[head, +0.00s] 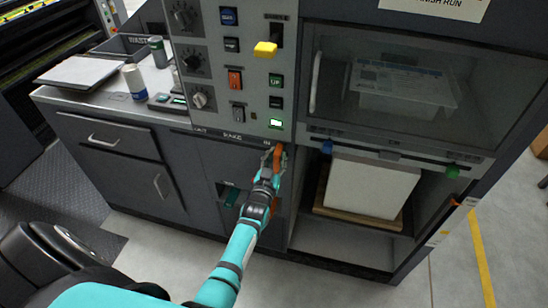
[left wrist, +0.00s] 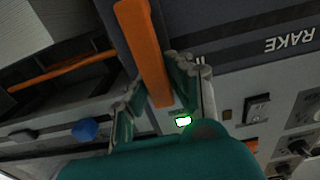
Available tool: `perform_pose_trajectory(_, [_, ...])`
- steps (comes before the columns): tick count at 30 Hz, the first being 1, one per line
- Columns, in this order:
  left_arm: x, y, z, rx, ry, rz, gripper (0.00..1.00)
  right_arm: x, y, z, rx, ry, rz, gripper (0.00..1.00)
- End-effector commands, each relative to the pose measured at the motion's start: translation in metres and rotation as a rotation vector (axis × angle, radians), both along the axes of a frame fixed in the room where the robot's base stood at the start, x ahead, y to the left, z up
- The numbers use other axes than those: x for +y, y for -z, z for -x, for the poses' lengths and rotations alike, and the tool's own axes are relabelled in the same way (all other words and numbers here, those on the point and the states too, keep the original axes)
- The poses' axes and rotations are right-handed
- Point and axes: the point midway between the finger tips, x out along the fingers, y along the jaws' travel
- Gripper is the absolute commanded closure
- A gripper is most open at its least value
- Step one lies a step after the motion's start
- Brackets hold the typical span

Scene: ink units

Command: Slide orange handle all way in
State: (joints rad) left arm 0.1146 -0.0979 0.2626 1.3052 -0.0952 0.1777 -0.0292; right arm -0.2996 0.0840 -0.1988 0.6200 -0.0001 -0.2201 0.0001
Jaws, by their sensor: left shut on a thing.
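The orange handle (head: 279,155) is at the front of the grey machine, below the control panel, mostly hidden behind my left gripper (head: 270,164). In the left wrist view the orange handle (left wrist: 143,45) is a long bar running between the two fingers of my left gripper (left wrist: 156,90). The gripper is shut on it, a finger on each side. How far the handle stands out from the machine is hard to tell. My right gripper is not in view.
To the right, a bay holds a white block (head: 368,187) on a wooden board. Blue (head: 326,147) and green (head: 452,171) knobs sit above it. A thinner orange bar (left wrist: 62,70) shows in the left wrist view.

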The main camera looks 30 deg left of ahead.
Motion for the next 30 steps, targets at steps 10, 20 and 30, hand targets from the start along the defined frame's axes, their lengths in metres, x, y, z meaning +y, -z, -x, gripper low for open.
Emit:
perform_pose_trajectory(10, [-0.006, 0.001, -0.001, 0.003, 0.004, -0.005, 1.0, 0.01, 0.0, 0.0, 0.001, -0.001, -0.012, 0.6])
perform_pose_trajectory(20, [-0.007, 0.002, -0.001, 0.004, 0.005, -0.002, 0.65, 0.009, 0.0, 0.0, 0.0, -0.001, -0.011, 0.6])
perform_pose_trajectory(30, [-0.004, 0.001, 0.0, 0.001, 0.0, -0.002, 0.56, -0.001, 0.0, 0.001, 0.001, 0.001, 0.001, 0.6])
